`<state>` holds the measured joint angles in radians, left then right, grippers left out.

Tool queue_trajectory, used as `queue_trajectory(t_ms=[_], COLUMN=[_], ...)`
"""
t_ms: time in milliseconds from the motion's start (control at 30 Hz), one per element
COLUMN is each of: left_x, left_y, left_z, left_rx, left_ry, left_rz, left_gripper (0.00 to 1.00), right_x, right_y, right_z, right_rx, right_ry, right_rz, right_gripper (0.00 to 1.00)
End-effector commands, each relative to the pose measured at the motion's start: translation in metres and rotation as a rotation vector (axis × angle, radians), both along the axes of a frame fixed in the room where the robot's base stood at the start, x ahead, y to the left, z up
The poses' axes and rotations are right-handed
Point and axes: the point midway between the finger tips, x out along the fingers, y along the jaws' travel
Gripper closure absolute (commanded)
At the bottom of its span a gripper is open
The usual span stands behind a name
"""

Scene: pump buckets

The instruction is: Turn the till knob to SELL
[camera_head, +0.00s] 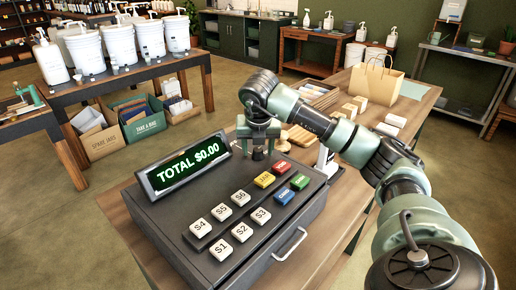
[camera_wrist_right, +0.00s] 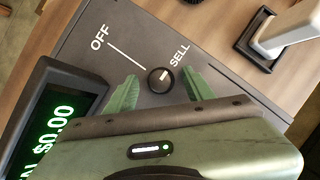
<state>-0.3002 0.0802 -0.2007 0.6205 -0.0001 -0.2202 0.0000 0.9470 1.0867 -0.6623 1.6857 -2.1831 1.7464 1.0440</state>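The dark till (camera_head: 200,215) stands on the wooden counter, its green display (camera_head: 187,164) reading TOTAL $0.00. In the right wrist view, the round black knob (camera_wrist_right: 159,81) sits on the till top between the OFF label (camera_wrist_right: 100,38) and the SELL label (camera_wrist_right: 179,53). Its short pale mark points up and right, toward SELL. My right gripper (camera_head: 258,148) is over the back of the till. In the wrist view its green fingers stand on both sides of the knob, with gaps, so it is open. In the head view the gripper mostly hides the knob. My left gripper is not in view.
Colored and white keys (camera_head: 222,219) cover the till's front. A white stand (camera_head: 327,162) is close behind the till. A paper bag (camera_head: 376,84) and small blocks are farther back on the counter. A bench with white buckets (camera_head: 119,45) is at the left.

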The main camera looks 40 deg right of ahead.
Motion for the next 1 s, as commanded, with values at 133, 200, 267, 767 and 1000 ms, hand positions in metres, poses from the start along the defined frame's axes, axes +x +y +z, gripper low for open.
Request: queue_trajectory(t_ms=[133,200,267,767,1000], left_x=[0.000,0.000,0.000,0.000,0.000], left_y=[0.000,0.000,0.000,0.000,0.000], left_z=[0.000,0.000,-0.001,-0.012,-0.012], left_rx=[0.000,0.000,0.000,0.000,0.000], left_ry=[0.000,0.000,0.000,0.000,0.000], left_rz=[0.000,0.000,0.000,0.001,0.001], left_gripper=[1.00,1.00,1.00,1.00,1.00], right_x=[0.000,0.000,-0.001,-0.021,-0.022], right_y=[0.000,0.000,0.001,0.019,0.020], right_z=[0.000,0.001,0.004,0.068,0.072], right_rx=[0.000,0.000,0.000,0.000,0.000], right_ry=[0.000,0.000,-0.001,-0.001,0.000], right_rz=[0.001,0.001,0.001,0.000,0.000], right_gripper=[0.47,0.47,0.47,0.47,0.47])
